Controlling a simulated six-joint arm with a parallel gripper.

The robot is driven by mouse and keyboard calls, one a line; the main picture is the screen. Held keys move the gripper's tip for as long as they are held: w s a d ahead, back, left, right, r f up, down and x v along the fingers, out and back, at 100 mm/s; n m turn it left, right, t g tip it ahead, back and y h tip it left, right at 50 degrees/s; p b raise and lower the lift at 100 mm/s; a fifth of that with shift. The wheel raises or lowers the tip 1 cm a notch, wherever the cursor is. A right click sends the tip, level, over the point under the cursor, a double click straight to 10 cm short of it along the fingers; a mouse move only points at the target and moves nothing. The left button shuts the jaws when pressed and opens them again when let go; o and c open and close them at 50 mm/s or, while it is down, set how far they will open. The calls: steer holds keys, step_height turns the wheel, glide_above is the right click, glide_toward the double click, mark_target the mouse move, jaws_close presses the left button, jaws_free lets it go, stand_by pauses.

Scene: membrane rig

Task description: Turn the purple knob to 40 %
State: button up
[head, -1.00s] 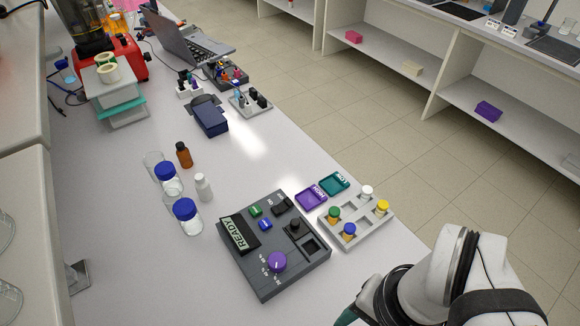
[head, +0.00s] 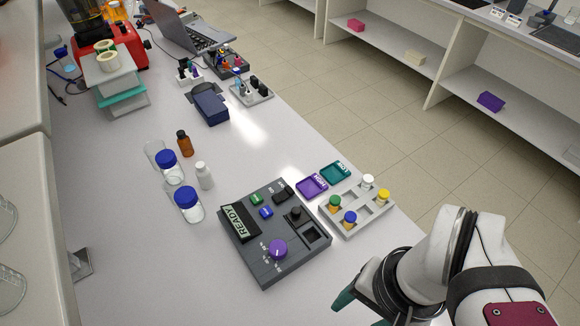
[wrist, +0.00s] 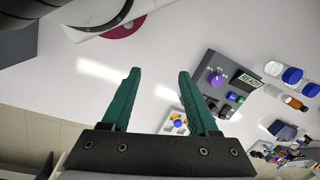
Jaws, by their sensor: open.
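The purple knob (head: 278,249) sits on the front part of a dark grey control box (head: 254,268), beside white percent marks. The box display reads READY (head: 238,222). The knob also shows in the wrist view (wrist: 216,78), right of my fingers. My gripper (wrist: 158,78) has two green fingers, apart and empty, above the white bench and away from the box. In the head view only a green fingertip (head: 345,299) shows at the lower right of the box. The knob's exact setting is too small to read.
A rack (head: 351,228) with coloured-cap vials stands right of the box. Purple (head: 312,186) and teal (head: 336,172) trays lie behind it. Blue-capped jars (head: 187,203) and a white bottle (head: 204,176) stand to the left. The bench in front of the box is clear.

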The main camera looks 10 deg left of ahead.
steer(key=shift+o, duration=1.2)
steer(key=w+a+r+n+h, duration=0.1)
steer(key=w+a+n, duration=0.3)
steer(key=w+n, duration=0.4)
steer(key=shift+w+a+r+n, duration=0.15)
steer(key=shift+a+n, duration=0.15)
steer(key=shift+a, duration=0.1)
steer(key=n, duration=1)
glide_above(278, 247)
step_height(278, 247, down, 2)
steer(key=shift+h, duration=0.4)
step_height(278, 247, down, 16)
jaws_close()
